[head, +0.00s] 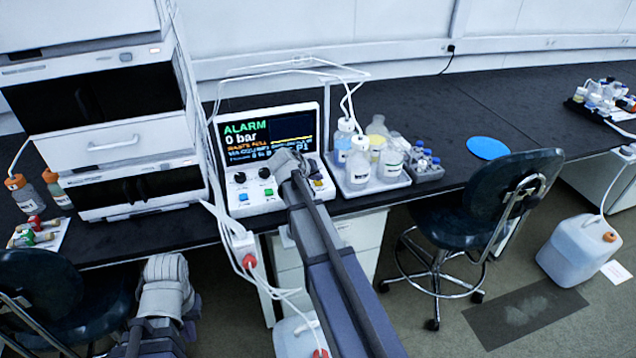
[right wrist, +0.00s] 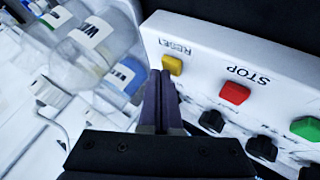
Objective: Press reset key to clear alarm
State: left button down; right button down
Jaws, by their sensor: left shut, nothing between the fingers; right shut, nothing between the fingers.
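The pump controller (head: 262,205) stands on the dark bench with its screen (head: 262,135) reading "ALARM" and "0 bar". The yellow key (right wrist: 172,65) labelled RESET is on its white panel in the right wrist view; it also shows at the panel's right end in the head view (head: 316,183). My right gripper (right wrist: 162,75) is shut and empty, its tips right by the yellow key's lower left edge. I cannot tell if they touch it. In the head view my right arm covers part of the panel and hides this gripper. Only my left arm's grey joint shows at lower left, not its gripper.
A red STOP key (right wrist: 235,93), black knobs (right wrist: 262,148) and a green key (right wrist: 304,128) share the panel. A tray (head: 372,186) of bottles stands right beside the controller. White tubes and a cable hang near it. A stool (head: 480,200) stands at the right.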

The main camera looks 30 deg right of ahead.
aim_at(317, 184)
jog(key=shift+f+b, duration=0.3)
jog(key=shift+f, duration=0.05)
jog(key=shift+r, duration=0.1)
dwell(0.5)
jog(key=shift+r+p, duration=0.85)
jog(key=shift+p, duration=0.1)
notch_tip(317, 184, up, 5)
jog(key=p, duration=0.5)
dwell(0.4)
